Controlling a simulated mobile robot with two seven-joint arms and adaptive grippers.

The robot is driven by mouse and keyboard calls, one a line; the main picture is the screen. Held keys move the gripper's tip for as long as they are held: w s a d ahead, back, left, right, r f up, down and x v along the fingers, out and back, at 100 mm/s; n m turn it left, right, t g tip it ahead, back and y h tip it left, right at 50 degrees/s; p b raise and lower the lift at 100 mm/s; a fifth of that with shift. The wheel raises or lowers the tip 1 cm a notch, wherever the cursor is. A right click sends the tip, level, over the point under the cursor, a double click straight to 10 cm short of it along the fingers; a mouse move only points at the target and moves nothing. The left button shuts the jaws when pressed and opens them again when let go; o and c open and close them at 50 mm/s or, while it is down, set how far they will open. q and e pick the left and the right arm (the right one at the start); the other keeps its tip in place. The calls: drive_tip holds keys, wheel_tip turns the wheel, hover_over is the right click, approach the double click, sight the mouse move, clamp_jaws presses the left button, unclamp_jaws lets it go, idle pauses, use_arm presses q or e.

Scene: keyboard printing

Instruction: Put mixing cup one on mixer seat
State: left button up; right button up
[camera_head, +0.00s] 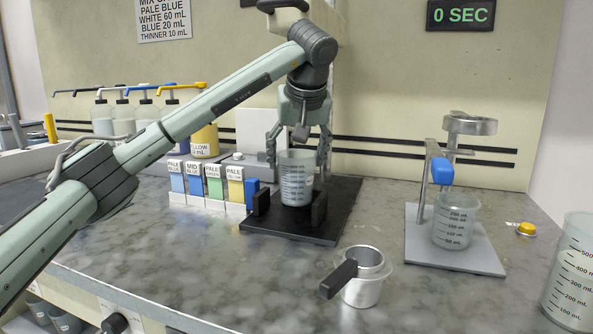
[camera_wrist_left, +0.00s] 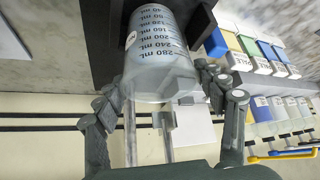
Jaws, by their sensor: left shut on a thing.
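A clear graduated mixing cup (camera_head: 297,180) stands upright between the two black blocks of the black mixer seat (camera_head: 275,225). Its base looks at or very near the seat, but I cannot tell whether it touches. My left gripper (camera_head: 298,158) reaches down from above with its fingers shut on the cup's upper sides. In the left wrist view the cup (camera_wrist_left: 160,50) lies between the fingers of the same gripper (camera_wrist_left: 165,97), with its scale and a small round white tag showing. The black seat (camera_wrist_left: 100,45) also shows there. My right gripper is not in view.
Labelled colour cartridges (camera_head: 213,188) stand left of the seat. A metal cup with a black handle (camera_head: 362,290) is in front. A stand with another graduated cup (camera_head: 457,222) is at right. A large beaker (camera_head: 575,280) is at the right edge. The front left counter is clear.

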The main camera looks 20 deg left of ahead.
sight(297, 173)
use_arm(q)
wheel_tip(297, 173, down, 3)
drive_tip(key=shift+f, duration=0.2)
drive_tip(key=shift+s, duration=0.1)
drive_tip(key=shift+f, duration=0.15)
drive_tip(key=o, duration=1.3)
drive_tip(key=shift+o, duration=0.2)
